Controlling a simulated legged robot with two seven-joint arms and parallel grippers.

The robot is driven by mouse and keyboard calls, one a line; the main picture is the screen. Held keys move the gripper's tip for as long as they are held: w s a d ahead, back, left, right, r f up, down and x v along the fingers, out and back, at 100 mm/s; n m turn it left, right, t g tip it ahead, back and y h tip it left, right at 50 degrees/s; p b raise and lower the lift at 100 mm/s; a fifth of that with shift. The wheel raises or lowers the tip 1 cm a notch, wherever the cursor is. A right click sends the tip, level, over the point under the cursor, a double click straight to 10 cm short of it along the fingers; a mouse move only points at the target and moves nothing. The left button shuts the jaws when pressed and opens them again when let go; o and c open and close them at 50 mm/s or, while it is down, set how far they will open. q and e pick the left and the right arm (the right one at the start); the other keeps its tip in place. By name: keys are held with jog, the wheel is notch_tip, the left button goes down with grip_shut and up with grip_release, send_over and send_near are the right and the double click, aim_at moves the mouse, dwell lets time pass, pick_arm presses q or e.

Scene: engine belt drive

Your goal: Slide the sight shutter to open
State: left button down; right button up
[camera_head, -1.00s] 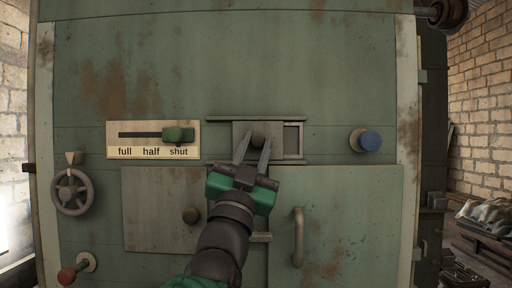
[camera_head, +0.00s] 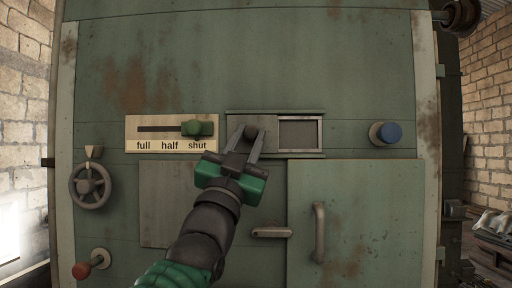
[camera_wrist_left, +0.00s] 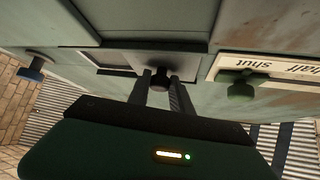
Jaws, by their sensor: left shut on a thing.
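The sight shutter (camera_head: 236,124) is a flat grey-green plate between two horizontal rails on the green panel. It stands at the left of the sight window (camera_head: 299,133), whose framed dark pane shows to its right. My left gripper (camera_head: 251,137) is shut on the shutter's dark round knob (camera_head: 251,130), reaching up from below. In the left wrist view the knob (camera_wrist_left: 160,74) sits between the two fingers, and the window (camera_wrist_left: 108,59) shows beside it. My right gripper is not in view.
Left of the shutter is a green slider (camera_head: 197,128) on a plate marked full, half, shut. A blue knob (camera_head: 386,133) is to the right. A handwheel (camera_head: 91,186), red-knobbed lever (camera_head: 82,270) and door handle (camera_head: 319,233) sit lower.

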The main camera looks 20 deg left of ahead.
pick_arm(q)
jog(key=c, duration=1.6)
grip_release()
jog(key=shift+a+y, duration=0.15)
jog(key=shift+y, duration=0.15)
jog(key=o, duration=0.5)
jog(key=shift+s+d+r, duration=0.1)
jog(key=shift+s+d, duration=0.15)
jog(key=shift+d, duration=0.1)
jog(key=shift+c, duration=0.2)
jog(key=shift+a, duration=0.25)
jog(key=shift+a+f, duration=0.1)
jog(key=shift+f, duration=0.2)
jog(key=b+v, duration=1.6)
jog(key=b, duration=0.1)
jog(key=shift+s, duration=0.2)
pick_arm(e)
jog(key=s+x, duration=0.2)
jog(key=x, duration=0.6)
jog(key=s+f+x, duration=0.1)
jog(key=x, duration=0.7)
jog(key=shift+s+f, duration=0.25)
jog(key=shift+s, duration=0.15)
pick_arm(q)
jog(key=shift+f, duration=0.1)
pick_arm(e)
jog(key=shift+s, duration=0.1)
